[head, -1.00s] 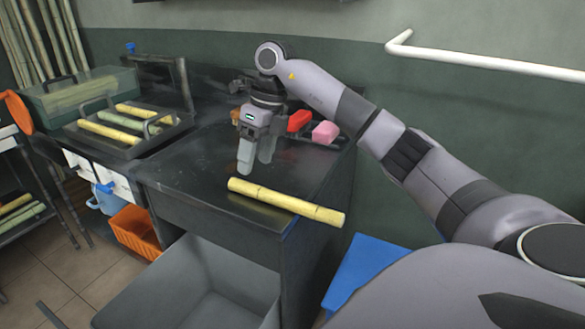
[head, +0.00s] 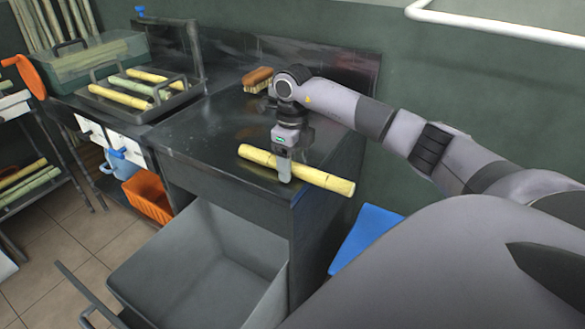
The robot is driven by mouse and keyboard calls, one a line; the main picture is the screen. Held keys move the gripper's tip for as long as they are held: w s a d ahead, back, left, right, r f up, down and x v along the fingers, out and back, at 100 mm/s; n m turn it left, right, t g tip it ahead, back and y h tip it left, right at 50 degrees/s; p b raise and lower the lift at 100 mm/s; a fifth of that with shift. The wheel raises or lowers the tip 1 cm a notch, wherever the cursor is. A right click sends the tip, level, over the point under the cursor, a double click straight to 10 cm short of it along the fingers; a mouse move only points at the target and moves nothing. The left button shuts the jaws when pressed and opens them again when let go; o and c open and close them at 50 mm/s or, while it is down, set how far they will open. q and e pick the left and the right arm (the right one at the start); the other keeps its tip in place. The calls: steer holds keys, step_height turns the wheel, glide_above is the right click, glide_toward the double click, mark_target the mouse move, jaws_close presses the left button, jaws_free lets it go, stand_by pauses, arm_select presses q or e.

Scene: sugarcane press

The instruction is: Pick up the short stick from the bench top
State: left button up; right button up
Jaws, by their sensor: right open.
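The short stick (head: 325,180) is a pale yellow cane piece on the dark bench top (head: 205,140). It lies at the bench's front right corner, and its right end sticks out past the edge. My right gripper (head: 285,172) points down over the stick's middle. One finger shows in front of the stick; the other finger is hidden. The jaws are open, and the stick seems to lie between them, though contact cannot be told. My left gripper is not in view.
A brush (head: 257,78) lies at the back of the bench. A tray (head: 150,112) with several cane sticks stands to the left, by a green lidded box (head: 90,68). Below are an open grey bin (head: 200,265), an orange crate (head: 148,196) and a blue object (head: 366,238).

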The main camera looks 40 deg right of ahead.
steer(key=shift+r, duration=0.1)
jaws_close()
